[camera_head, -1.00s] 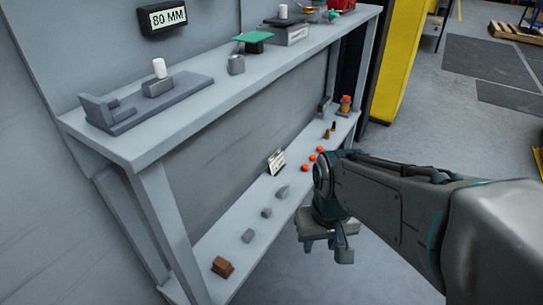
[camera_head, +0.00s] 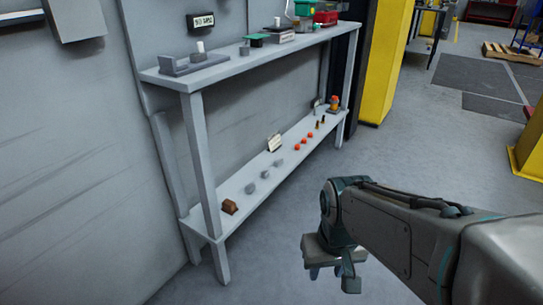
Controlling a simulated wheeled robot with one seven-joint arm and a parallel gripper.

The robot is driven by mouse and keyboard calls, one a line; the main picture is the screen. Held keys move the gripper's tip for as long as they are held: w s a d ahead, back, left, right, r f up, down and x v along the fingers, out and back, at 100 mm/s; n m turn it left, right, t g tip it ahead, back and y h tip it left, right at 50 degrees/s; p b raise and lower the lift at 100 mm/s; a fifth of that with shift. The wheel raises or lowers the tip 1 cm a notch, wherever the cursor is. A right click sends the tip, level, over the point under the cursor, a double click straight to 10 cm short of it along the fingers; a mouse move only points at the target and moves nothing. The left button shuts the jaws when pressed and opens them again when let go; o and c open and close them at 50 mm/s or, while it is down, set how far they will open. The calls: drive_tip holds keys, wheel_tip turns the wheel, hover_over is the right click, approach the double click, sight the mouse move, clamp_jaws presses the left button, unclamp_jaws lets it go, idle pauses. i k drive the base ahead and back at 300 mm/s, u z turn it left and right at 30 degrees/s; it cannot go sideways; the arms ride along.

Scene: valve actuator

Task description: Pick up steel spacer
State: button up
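Several small grey metal pieces lie in a row on the lower shelf (camera_head: 245,207): a near one (camera_head: 250,188), a middle one (camera_head: 265,174) and a far one (camera_head: 279,162). Another grey block (camera_head: 244,49) stands on the upper shelf (camera_head: 222,73). I cannot tell which of these is the steel spacer. My gripper (camera_head: 332,279) hangs over the floor, right of the shelf unit and apart from it. Its fingers point down and look spread, with nothing seen between them.
A brown block (camera_head: 229,207) lies at the lower shelf's near end. Orange balls (camera_head: 303,141) and a small sign (camera_head: 274,142) are farther along. A grey fixture (camera_head: 195,65) and bins (camera_head: 304,8) stand on top. Yellow posts (camera_head: 384,62) are behind; floor in front is clear.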

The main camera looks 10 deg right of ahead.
sight(279, 161)
drive_tip(key=z, duration=0.75)
drive_tip(key=i, duration=1.6)
drive_tip(key=u, duration=1.3)
drive_tip(key=i, duration=0.6)
drive_tip(key=z, duration=0.05)
